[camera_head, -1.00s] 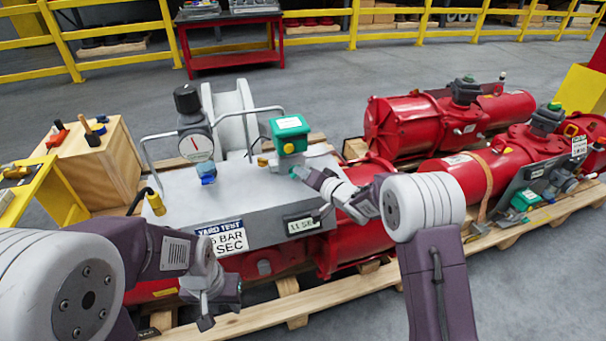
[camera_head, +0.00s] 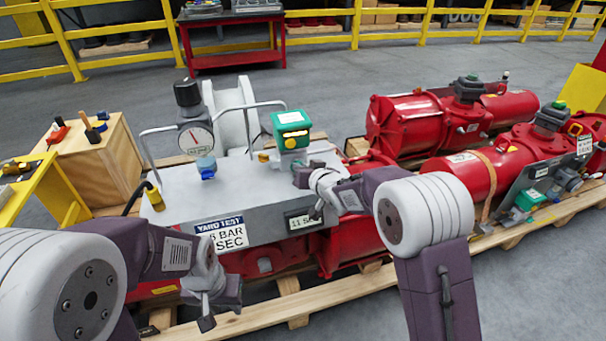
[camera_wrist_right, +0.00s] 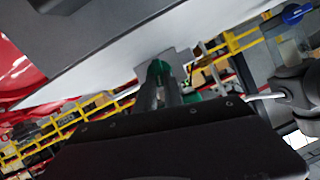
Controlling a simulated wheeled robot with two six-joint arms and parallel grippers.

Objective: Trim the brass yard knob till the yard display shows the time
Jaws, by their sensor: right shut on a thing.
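The yard display (camera_head: 303,220) is a small lit panel on the front of the grey bench (camera_head: 170,205); it reads 11, with its end hidden behind my right wrist. My right gripper (camera_head: 301,177) is shut at the bench top, below and in front of the green-topped unit (camera_head: 291,127). What it holds is hidden behind the fingers; in the right wrist view the jaws (camera_wrist_right: 168,88) also cover it. A small brass-coloured piece (camera_head: 263,157) shows at the green unit's left side, apart from the fingers. My left gripper (camera_head: 222,308) is open and empty, low before the bench.
A pressure gauge (camera_head: 196,137) and blue fitting (camera_head: 206,168) stand left of the green unit. A YARD TEST sign (camera_head: 221,234) is on the bench front. Red actuators (camera_head: 410,125) lie at right. A wooden box (camera_head: 105,165) with tools stands at left.

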